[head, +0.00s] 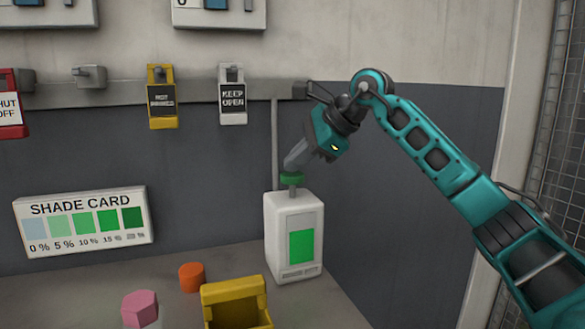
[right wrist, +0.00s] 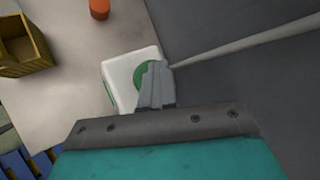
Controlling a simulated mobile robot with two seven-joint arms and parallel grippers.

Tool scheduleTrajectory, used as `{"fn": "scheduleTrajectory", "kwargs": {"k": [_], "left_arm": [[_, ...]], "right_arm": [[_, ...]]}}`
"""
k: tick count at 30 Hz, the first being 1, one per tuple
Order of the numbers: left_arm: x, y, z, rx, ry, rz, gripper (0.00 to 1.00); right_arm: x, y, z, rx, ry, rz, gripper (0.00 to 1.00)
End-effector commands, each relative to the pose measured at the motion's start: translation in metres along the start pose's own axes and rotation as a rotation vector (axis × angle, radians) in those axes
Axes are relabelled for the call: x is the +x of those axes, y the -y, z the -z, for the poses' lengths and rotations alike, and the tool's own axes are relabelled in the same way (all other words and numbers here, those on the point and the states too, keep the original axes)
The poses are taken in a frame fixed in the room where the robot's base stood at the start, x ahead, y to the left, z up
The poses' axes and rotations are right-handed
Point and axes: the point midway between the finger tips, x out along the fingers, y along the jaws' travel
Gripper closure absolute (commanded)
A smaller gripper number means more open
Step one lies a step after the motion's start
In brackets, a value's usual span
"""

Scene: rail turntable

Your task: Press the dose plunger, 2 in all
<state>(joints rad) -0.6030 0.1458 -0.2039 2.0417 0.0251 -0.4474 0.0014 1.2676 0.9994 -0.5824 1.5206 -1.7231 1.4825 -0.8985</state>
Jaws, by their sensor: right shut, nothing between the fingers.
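The dose dispenser (head: 293,214) is a white box with a green window, standing upright on the counter near the back corner. Its dose plunger (head: 291,178) is a green cap on a short stem on top. My right gripper (head: 289,166) is shut and empty, its fingertips right above the plunger; I cannot tell whether they touch it. In the right wrist view the shut fingers (right wrist: 157,70) overlap part of the green plunger (right wrist: 142,75), with the white box (right wrist: 117,88) below. My left gripper is not in view.
A shade card (head: 84,222) leans at the back wall on the left. An orange cylinder (head: 191,277), a yellow bin (head: 236,293) and a pink hexagonal piece (head: 140,306) stand in front and to the left of the dispenser. Tags hang on the wall rail (head: 200,94).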

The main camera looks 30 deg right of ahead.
Motion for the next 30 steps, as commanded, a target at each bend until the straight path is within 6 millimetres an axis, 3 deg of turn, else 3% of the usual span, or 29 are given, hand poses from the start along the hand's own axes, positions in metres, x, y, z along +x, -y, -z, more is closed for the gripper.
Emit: {"fn": "scheduleTrajectory", "kwargs": {"k": [16, 30], "left_arm": [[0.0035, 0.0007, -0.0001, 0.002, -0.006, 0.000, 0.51], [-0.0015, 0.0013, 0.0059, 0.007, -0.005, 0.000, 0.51]], "right_arm": [[0.0075, -0.0056, 0.0055, 0.001, -0.006, -0.008, 1.00], [0.0025, -0.0018, 0.0018, 0.002, -0.006, -0.009, 1.00]]}}
